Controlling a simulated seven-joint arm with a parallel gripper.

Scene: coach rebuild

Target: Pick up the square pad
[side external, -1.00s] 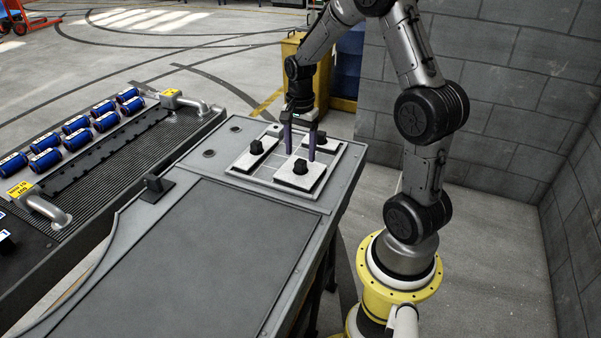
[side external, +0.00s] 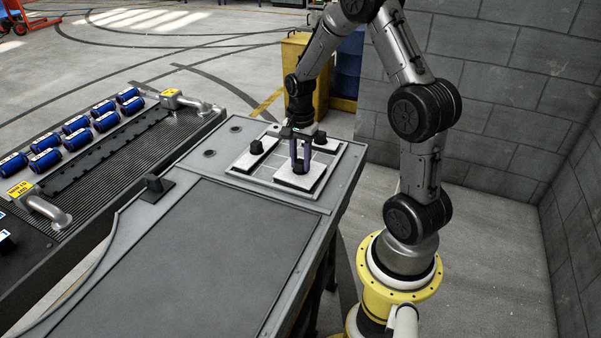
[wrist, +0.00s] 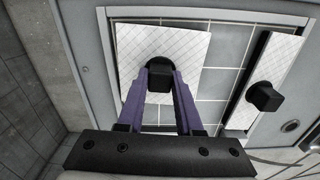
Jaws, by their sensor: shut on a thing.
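The square pad (side external: 290,180) is a white quilted plate with a black knob, lying on the gridded tray (side external: 343,160) at the table's far end. In the wrist view the pad (wrist: 189,62) fills the upper middle, with its knob (wrist: 160,72) between the purple fingers. My gripper (side external: 300,168) is shut on the knob from above; it also shows in the wrist view (wrist: 160,85). The pad appears to rest on the tray; I cannot tell if it is lifted at all. The fingers hide part of the knob.
A narrower white pad with a black knob (side external: 256,147) lies on the tray to the left, and another (side external: 325,145) lies behind my gripper. Blue cylinders (side external: 75,125) line the left rack. A block wall stands right.

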